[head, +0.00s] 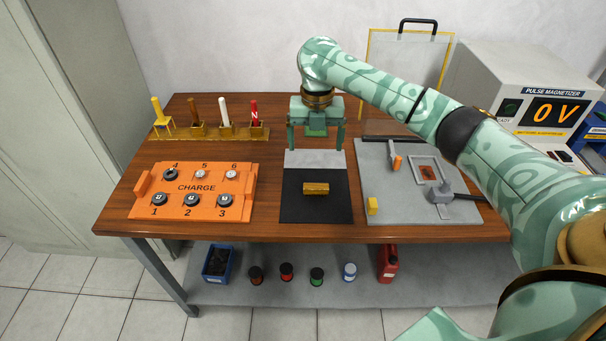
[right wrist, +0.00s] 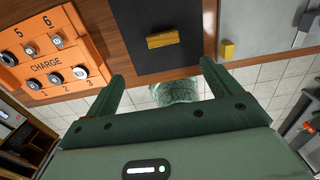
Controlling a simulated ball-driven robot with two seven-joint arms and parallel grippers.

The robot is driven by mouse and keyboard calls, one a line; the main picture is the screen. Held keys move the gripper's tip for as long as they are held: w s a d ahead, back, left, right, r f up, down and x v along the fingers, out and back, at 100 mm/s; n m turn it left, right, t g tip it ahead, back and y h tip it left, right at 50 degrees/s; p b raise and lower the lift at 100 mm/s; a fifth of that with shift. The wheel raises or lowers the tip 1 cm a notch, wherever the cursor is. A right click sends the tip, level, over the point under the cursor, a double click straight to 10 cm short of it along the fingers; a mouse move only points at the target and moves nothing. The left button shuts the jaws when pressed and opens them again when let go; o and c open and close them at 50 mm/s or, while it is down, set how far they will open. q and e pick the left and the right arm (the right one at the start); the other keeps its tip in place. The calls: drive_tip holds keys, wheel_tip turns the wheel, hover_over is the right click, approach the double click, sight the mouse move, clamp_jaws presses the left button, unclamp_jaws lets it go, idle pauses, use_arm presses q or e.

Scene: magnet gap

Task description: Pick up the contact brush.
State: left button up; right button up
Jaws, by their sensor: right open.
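A small yellow-brown block (head: 316,189), which looks like the contact brush, lies crosswise on the black mat (head: 300,212) at the middle of the table. It also shows in the right wrist view (right wrist: 162,40), beyond my fingertips and roughly centred between them. My right gripper (head: 315,147) is open and empty, with its fingers pointing down. In the head view it appears over the light grey strip behind the black mat, apart from the block. It also shows in the right wrist view (right wrist: 163,76). My left gripper is not in view.
An orange CHARGE tray (head: 197,187) with several round pieces sits left of the mat. A grey plate (head: 400,214) with a yellow block and fixtures lies right. Behind the tray, a rack (head: 230,132) holds upright coloured sticks. The pulse magnetizer (head: 520,75) stands at the right.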

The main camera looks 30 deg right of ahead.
drive_tip(key=b, duration=0.5)
hover_over(316, 186)
drive_tip(key=f, duration=1)
drive_tip(key=shift+w+a+f, duration=0.25)
drive_tip(key=shift+s+f, duration=0.1)
drive_tip(key=shift+f, duration=0.2)
drive_tip(key=f+b, duration=0.2)
drive_tip(key=f, duration=0.1)
drive_tip(key=f+b, duration=0.1)
drive_tip(key=f, duration=0.1)
drive_tip(key=shift+s+d+f+b, duration=0.1)
drive_tip(key=shift+d+b, duration=0.25)
drive_tip(key=shift+b, duration=0.05)
drive_tip(key=shift+r, duration=0.2)
drive_tip(key=shift+c, duration=0.3)
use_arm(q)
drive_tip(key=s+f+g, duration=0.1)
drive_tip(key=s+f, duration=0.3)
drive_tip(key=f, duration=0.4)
use_arm(e)
drive_tip(key=c, duration=1)
